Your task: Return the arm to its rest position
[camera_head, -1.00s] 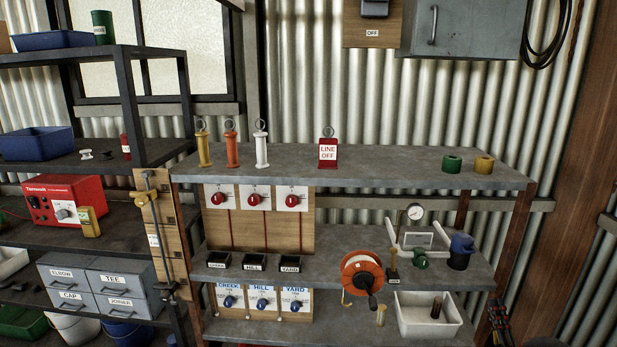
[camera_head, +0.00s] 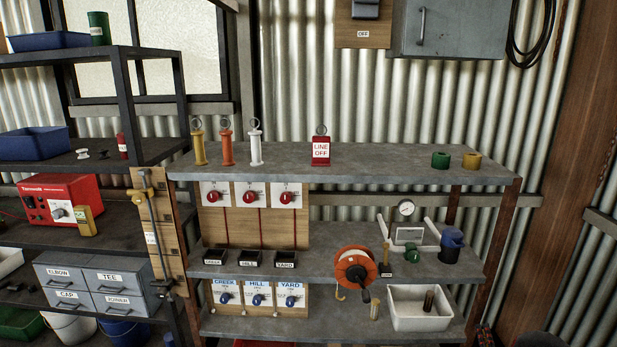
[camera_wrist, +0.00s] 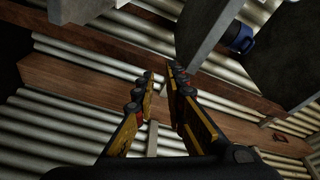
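Behind the fingers are a brown wooden post (camera_wrist: 80,80) and corrugated metal wall (camera_wrist: 50,125), seen at a tilt.
A grey workbench (camera_head: 370,167) with shelves fills the middle of the head view. A dark rack (camera_head: 125,150) stands left. An orange reel (camera_head: 356,270) and white tray (camera_head: 418,310) sit on lower shelves. A blue-topped container (camera_head: 451,245) also shows in the wrist view (camera_wrist: 238,38).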

